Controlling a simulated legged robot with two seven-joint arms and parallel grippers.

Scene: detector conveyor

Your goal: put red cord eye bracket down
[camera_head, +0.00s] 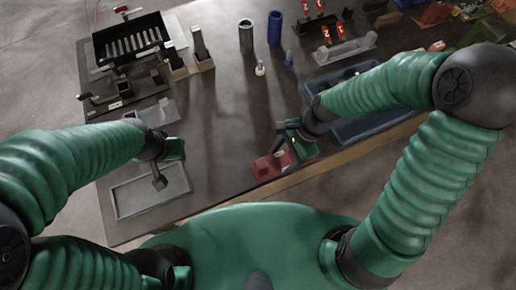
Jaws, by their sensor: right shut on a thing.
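The red bracket (271,166) is a small red block with a dark part on it, low and centre-right in the head view, at the near edge of the table. My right gripper (290,148) is shut on it, with the fingers partly hidden by the gripper's own body. I cannot tell whether the bracket touches the tabletop. My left gripper (161,178) hangs over a shallow grey tray (122,201) at the near left. Its fingers are too small and dark to tell open from shut.
A black slotted rack (132,42) stands at the back left. Dark and blue cylinders (274,28) stand at the back centre. A blue bin (372,124) lies right of my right gripper, partly behind my arm. The middle of the table (225,115) is clear.

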